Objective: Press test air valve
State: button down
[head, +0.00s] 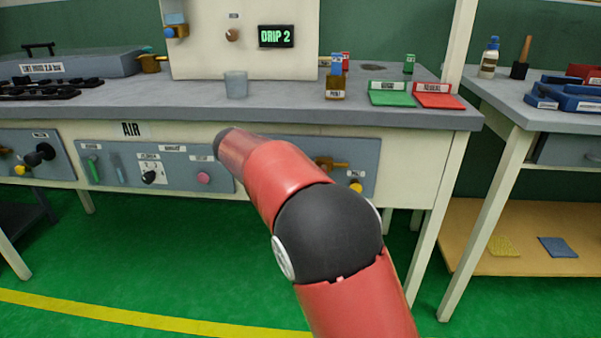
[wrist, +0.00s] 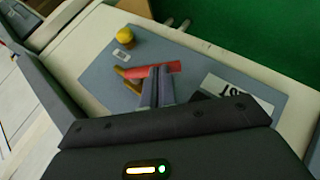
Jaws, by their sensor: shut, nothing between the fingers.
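The grey valve panel under the bench (head: 367,160) carries a brass valve (head: 335,164) and a yellow knob (head: 355,187); my arm covers its left part. In the wrist view the yellow knob (wrist: 124,38) is at the top, with a brass piece (wrist: 129,80) and a red bar (wrist: 171,67) below it. A label (wrist: 238,92) ending in "ST" is partly covered. My gripper (wrist: 158,72) is shut and empty, its fingertips over the red bar and brass piece. I cannot tell whether they touch. My gripper is hidden in the head view.
The green floor in front is clear.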

jog(key=f+n+h+b, duration=0.1)
jog(key=h, duration=0.2)
jog(key=d+f+n+t+h+b, duration=0.1)
jog(key=f+h, duration=0.1)
jog(key=shift+d+h, duration=0.15)
jog(key=shift+h, duration=0.25)
